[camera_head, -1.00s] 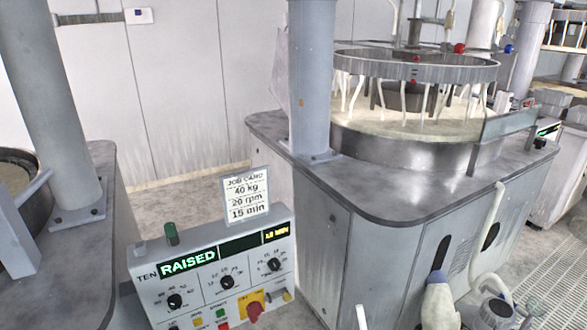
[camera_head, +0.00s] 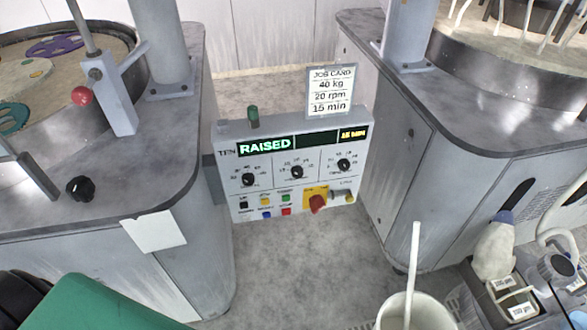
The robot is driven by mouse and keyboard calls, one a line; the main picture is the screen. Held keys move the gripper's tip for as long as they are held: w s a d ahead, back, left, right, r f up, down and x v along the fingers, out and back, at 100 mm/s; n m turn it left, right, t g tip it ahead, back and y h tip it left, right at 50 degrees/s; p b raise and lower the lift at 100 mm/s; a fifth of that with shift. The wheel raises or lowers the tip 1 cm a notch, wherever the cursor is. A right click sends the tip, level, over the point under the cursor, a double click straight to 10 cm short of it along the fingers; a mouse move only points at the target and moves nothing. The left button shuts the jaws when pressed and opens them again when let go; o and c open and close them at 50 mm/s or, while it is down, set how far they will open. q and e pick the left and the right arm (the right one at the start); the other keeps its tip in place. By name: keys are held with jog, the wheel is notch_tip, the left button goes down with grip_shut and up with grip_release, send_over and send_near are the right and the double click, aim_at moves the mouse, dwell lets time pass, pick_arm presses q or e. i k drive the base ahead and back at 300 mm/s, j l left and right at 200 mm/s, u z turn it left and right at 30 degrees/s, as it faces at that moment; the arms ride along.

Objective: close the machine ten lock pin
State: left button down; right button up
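The control panel (camera_head: 290,165) marked TEN stands between two machines, and its display (camera_head: 265,145) reads RAISED. The machine on the left has a grey-topped table (camera_head: 165,130) and a grey post bracket (camera_head: 110,95) beside its round basin. A red ball knob (camera_head: 81,96) sits on this bracket; it may be the lock pin's handle, but I cannot tell whether the pin is in or out. Neither of my grippers is in view.
A job card (camera_head: 330,91) stands on the panel's top right. A black knob (camera_head: 81,188) is on the left table. A green surface (camera_head: 95,305) fills the lower left. A white bucket (camera_head: 425,312) and bottles (camera_head: 493,250) stand lower right. Floor shows below the panel.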

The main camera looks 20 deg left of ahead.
aim_at(82, 97)
jog(key=u, duration=1.8)
